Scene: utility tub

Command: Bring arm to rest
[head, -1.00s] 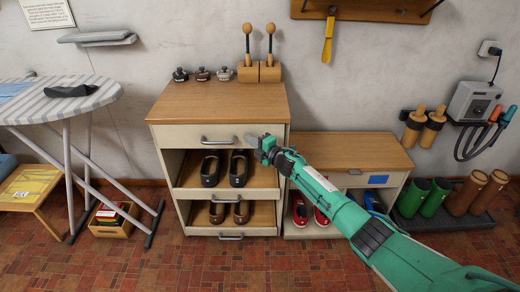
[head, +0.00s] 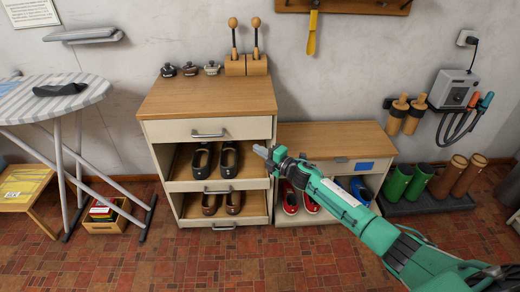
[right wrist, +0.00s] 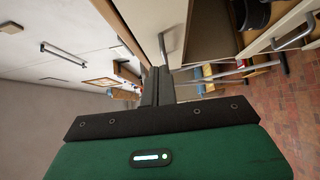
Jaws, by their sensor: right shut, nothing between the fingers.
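My right arm comes in from the lower right of the head view. Its gripper (head: 262,152) is shut and empty, in front of the right edge of the shoe cabinet (head: 206,99), level with its upper open shelf. In the right wrist view the shut fingers (right wrist: 156,85) point away, with a drawer handle (right wrist: 163,48) close beyond them. I cannot tell whether the gripper touches the cabinet. My left gripper is out of view.
Black shoes (head: 229,159) and brown shoes (head: 233,202) stand on the cabinet's shelves. A low bench (head: 331,138) with red shoes (head: 290,197) stands to the right. Boots (head: 420,181) stand further right. An ironing board (head: 45,104) is at the left. The front floor is clear.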

